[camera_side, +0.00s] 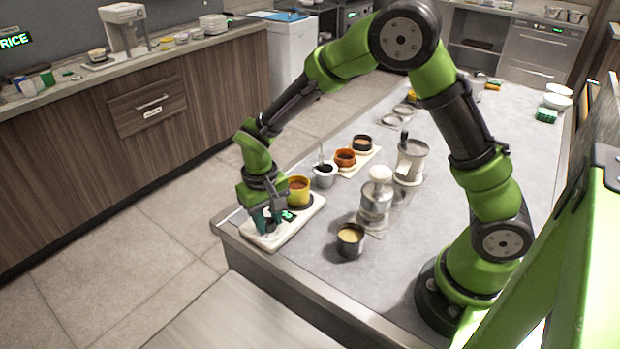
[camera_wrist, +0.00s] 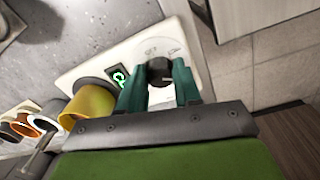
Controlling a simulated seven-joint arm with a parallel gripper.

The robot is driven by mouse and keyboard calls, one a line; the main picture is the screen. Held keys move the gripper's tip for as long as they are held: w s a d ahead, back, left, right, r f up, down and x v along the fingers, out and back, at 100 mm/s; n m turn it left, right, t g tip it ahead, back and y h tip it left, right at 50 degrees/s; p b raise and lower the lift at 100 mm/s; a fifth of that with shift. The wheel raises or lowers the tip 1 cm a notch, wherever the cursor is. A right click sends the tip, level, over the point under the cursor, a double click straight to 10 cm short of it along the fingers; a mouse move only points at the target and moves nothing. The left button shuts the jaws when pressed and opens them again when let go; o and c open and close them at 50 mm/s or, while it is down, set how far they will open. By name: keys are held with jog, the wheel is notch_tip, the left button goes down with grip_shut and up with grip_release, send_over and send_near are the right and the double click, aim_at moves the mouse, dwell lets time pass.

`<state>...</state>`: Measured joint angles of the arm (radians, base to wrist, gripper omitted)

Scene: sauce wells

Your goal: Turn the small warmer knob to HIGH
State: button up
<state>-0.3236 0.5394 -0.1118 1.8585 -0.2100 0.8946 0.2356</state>
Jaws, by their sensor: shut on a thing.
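The small warmer (camera_side: 303,219) is a white slab at the counter's near left corner; its panel also shows in the wrist view (camera_wrist: 98,62). Its dark round knob (camera_wrist: 159,71) has a pale pointer mark and faint lettering beside it, too small to read. A small lit green display (camera_wrist: 120,77) sits next to the knob. My gripper (camera_wrist: 159,82) is shut on the knob, with a teal finger on each side. In the side view my gripper (camera_side: 267,222) points down at the warmer and mostly hides the knob.
A yellow pot (camera_side: 299,190) stands on the warmer's dark plate, close to my gripper. A small metal pot with a handle (camera_side: 324,175) and an orange cup (camera_side: 345,158) stand behind. A metal cup of sauce (camera_side: 350,240) stands to the right. The counter's edge is close by.

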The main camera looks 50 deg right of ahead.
jog(key=shift+m, duration=0.5)
jog(key=o, duration=1)
jog(key=shift+o, duration=0.2)
notch_tip(320, 180, up, 17)
jog(key=shift+a, duration=0.35)
jog(key=shift+w, duration=0.1)
